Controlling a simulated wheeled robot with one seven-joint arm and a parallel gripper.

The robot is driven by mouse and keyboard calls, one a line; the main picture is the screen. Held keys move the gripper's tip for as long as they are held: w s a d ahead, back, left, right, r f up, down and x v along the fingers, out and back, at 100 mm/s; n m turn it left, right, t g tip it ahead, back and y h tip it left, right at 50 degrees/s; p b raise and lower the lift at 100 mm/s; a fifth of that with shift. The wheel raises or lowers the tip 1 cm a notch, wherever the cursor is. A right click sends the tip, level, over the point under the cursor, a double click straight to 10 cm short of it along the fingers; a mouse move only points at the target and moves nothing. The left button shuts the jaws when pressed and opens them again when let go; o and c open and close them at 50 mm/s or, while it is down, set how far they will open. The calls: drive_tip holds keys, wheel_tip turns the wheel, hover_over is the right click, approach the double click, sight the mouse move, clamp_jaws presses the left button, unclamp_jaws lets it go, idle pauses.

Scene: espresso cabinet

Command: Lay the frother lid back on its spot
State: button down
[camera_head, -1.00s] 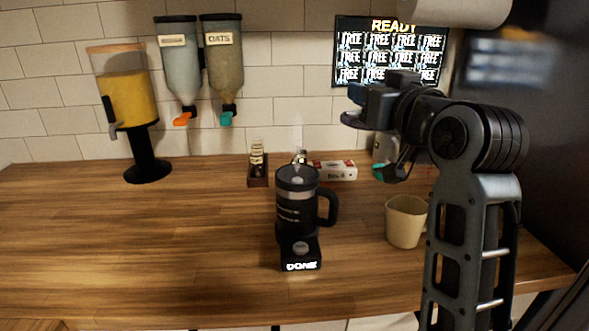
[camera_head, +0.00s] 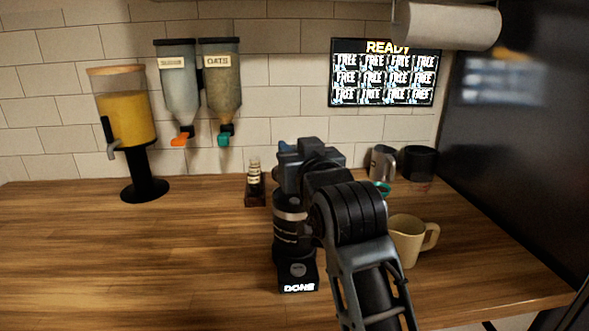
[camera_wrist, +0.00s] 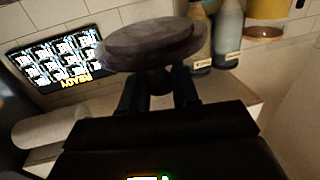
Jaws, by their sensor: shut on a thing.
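The frother lid (camera_wrist: 150,42) is a dark round disc, held up at the fingertips of my gripper (camera_wrist: 158,88) in the wrist view. The fingers are shut on a small part on one face of the disc. In the head view my gripper (camera_head: 290,155) is in front of the upper part of the black frother (camera_head: 286,238), and the lid is mostly or wholly hidden by my arm. The frother stands upright on its black base (camera_head: 298,274), which shows "DONE". My arm covers the frother's top and handle, so I cannot tell the gap between lid and frother.
A cream mug (camera_head: 407,243) stands close right of my arm. A steel pitcher (camera_head: 382,162) and black cup (camera_head: 418,164) stand at the back right. A small bottle on a wooden stand (camera_head: 255,200) is behind the frother. The counter's left front (camera_head: 130,255) is clear.

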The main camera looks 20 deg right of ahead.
drive_tip(key=shift+a+f+p, duration=0.1)
drive_tip(key=shift+f+p, duration=0.25)
drive_tip(key=shift+f, duration=1.55)
drive_tip(key=shift+f, duration=0.2)
drive_tip(key=c, duration=0.8)
unclamp_jaws()
drive_tip(key=shift+c, duration=0.2)
drive_tip(key=s+a+b, duration=0.1)
drive_tip(key=s+b, duration=0.1)
drive_tip(key=s, duration=0.5)
drive_tip(key=shift+s+a+r, duration=0.25)
drive_tip(key=shift+s+r, duration=0.05)
